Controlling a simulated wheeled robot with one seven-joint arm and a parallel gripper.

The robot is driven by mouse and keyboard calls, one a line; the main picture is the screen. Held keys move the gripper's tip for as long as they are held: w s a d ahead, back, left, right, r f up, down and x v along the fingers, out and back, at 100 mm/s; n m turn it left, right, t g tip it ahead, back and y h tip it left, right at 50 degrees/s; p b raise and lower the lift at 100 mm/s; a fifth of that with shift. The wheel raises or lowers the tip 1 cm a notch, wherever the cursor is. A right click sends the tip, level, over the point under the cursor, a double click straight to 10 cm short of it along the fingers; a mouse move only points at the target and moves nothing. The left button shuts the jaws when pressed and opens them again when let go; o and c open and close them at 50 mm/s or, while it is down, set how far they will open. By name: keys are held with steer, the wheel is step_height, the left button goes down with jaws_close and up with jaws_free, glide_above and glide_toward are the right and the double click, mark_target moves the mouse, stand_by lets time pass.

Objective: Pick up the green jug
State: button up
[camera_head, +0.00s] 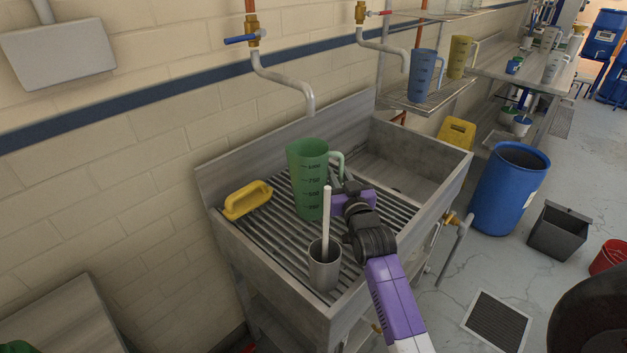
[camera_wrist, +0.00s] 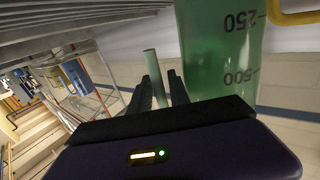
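The green jug (camera_head: 308,178) stands upright on the ribbed drainboard of the steel sink, its handle (camera_head: 337,163) on the right side. My gripper (camera_head: 343,190) is beside the jug, low on its handle side; its fingers are mostly hidden in the head view. In the wrist view the jug's marked wall (camera_wrist: 218,50) is to the right of the fingers. The green handle (camera_wrist: 152,68) reaches down between the two dark fingers (camera_wrist: 162,90). The fingers are apart, with a gap visible beside the handle, so my gripper looks open around it.
A metal cup (camera_head: 324,270) with a white rod stands close in front of the jug. A yellow-handled item (camera_head: 247,200) lies to its left. A tap spout (camera_head: 300,88) hangs above. The sink basin (camera_head: 440,150) is right. Blue (camera_head: 421,75) and yellow (camera_head: 459,57) jugs stand on a shelf.

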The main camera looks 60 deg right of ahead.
steer(key=shift+w+d, duration=0.45)
steer(key=shift+d, duration=0.1)
jaws_close()
stand_by(1.0)
